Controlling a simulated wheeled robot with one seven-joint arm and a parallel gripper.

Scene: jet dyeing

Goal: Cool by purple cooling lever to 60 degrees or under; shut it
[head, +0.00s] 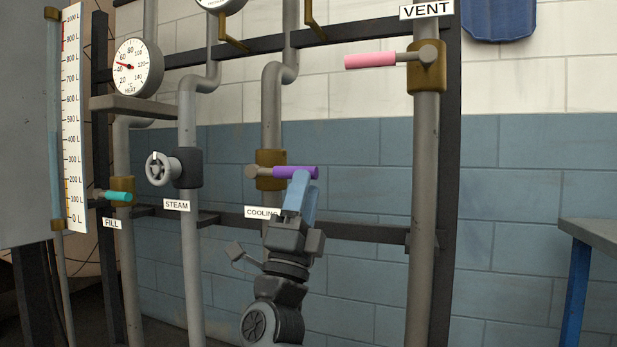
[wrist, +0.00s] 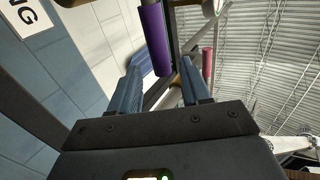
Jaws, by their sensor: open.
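The purple cooling lever (head: 296,172) lies level, crosswise to its pipe, pointing right from a brass valve body (head: 265,183). My gripper (head: 303,182) is just below and in front of its right end, fingers pointing up. In the wrist view the purple lever (wrist: 154,40) shows between and beyond the two open blue fingers (wrist: 161,66); I cannot tell whether they touch it. The round heat gauge (head: 138,68) has its red needle pointing left and slightly up, between 40 and 60, near 60.
A pink vent lever (head: 370,60) sits up right, a grey steam handwheel (head: 160,169) left, and a teal fill lever (head: 119,196) farther left. Vertical pipes and dark rails (head: 350,230) stand close behind my gripper. A grey table (head: 595,233) is at right.

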